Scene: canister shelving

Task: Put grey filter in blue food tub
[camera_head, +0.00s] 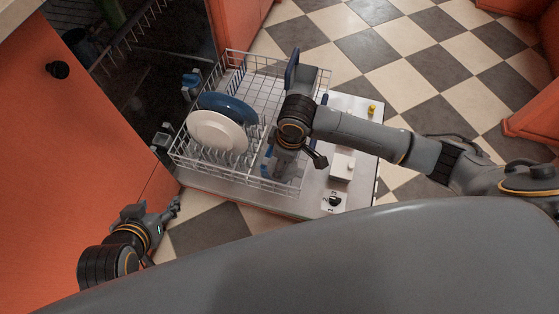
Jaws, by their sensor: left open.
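I cannot make out a grey filter or a clear blue food tub. A blue upright piece (292,68) shows behind my right wrist at the rack, mostly hidden, and I cannot tell what it is. My left gripper (174,207) is open, low at the left beside the orange cabinet front, left of and below the rack, apart from the dishes. My right arm reaches in from the right over the rack. Its gripper (283,165) points down into the rack's right part; its fingertips are hidden.
A white wire rack (250,62) sits on the open dishwasher door (305,205). It holds a white plate (216,132) and a dark blue plate (230,107). A white block (342,165), a black knob (335,201) and a small yellow thing (372,109) are at right. Checkered floor (420,60) is clear.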

